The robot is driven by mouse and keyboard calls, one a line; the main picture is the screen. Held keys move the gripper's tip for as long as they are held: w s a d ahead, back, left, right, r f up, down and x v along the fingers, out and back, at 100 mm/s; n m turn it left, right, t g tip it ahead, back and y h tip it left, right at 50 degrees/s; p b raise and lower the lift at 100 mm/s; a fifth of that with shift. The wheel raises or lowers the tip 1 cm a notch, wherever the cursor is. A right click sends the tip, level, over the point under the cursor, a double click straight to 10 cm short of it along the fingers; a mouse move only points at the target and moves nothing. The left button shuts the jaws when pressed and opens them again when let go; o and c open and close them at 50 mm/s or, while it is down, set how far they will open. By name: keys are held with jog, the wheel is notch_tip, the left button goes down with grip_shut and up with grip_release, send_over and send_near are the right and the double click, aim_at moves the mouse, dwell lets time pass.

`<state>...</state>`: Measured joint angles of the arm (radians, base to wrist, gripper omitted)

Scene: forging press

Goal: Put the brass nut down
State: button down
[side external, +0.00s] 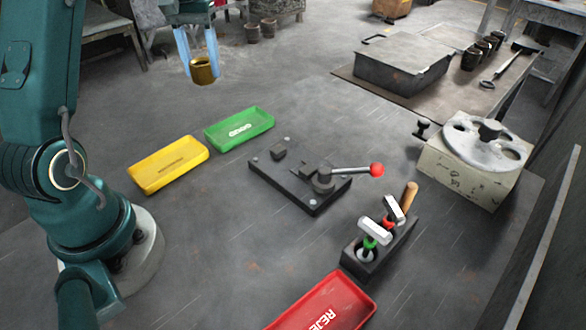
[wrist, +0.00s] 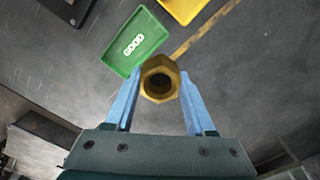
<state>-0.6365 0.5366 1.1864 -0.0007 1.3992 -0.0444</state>
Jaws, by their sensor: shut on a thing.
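The brass nut (side external: 203,71) is held between the two blue fingers of my gripper (side external: 198,52), up in the air at the top of the side view. In the wrist view my gripper (wrist: 160,92) is shut on the brass nut (wrist: 159,79), and the nut's hole faces the camera. In the side view a green tray (side external: 258,122) with a white GOOD label lies below and to the right of the nut. The green tray also shows in the wrist view (wrist: 150,52), above and left of the nut. No nut shows in it.
A yellow tray (side external: 160,181) lies beside the green one. A red REJECT tray (side external: 345,303) lies at the front. A black clamp plate (side external: 263,171) with a red-knobbed lever, a rack with handled tools (side external: 357,262) and a white block with a round disc (side external: 455,178) stand rightward.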

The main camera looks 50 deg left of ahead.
aim_at(190, 64)
jog(key=a, duration=0.2)
jog(key=s+a+f, duration=0.1)
jog(key=shift+n, duration=0.4)
jog(key=shift+f, duration=0.2)
jog(key=w+d+f, duration=0.4)
jog(key=w+d, duration=0.1)
jog(key=w+d+f, duration=0.2)
jog(key=w, duration=0.1)
jog(key=shift+w+d+f, duration=0.15)
jog(key=shift+w+f, duration=0.05)
jog(key=shift+f, duration=0.05)
jog(key=shift+w+f, duration=0.1)
jog(key=shift+f, duration=1.95)
jog(key=shift+f, duration=0.1)
jog(key=c, duration=0.5)
grip_release()
jog(key=shift+f, duration=0.1)
